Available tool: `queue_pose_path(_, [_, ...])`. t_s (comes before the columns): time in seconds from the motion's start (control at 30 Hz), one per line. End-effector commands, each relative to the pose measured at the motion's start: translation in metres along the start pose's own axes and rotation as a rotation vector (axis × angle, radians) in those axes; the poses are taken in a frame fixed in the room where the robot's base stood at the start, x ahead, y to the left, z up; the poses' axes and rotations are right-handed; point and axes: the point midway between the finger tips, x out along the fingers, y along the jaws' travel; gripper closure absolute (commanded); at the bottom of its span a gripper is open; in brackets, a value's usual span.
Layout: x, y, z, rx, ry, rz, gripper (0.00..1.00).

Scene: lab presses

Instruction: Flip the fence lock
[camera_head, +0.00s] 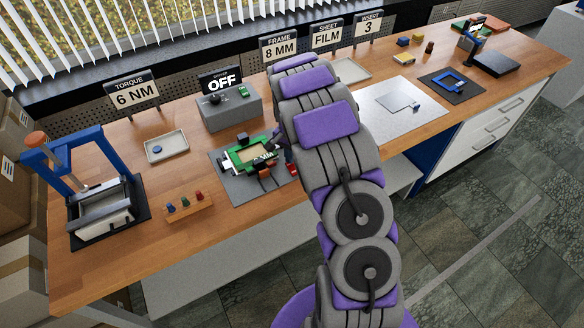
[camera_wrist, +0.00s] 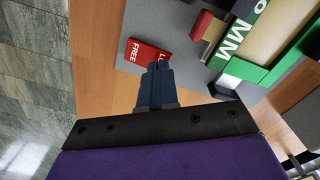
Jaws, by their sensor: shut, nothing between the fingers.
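In the wrist view my gripper (camera_wrist: 155,68) is shut and empty, its fingertips close to a red plate (camera_wrist: 147,52) marked "FREE" and partly hidden letters "LO". I cannot tell whether they touch. Which part is the fence lock is unclear. In the head view the green fixture (camera_head: 232,166) lies on a grey mat (camera_head: 237,192), just left of my arm. My arm hides the mat's right side.
A grey box (camera_head: 228,112) with an "OFF" sign stands behind the fixture. A wooden rack of coloured pegs (camera_head: 188,209) and a blue press (camera_head: 88,160) are to the left. A shallow tray (camera_head: 165,146) lies behind the rack. A white sheet (camera_head: 400,120) lies right of my arm.

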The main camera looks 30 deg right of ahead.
Motion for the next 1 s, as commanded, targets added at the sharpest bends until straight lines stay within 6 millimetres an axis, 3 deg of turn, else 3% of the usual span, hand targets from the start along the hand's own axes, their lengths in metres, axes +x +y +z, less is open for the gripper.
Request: queue_pose_path(1.0, [0.014, 0.0, 0.0, 0.0, 0.0, 0.0, 1.0])
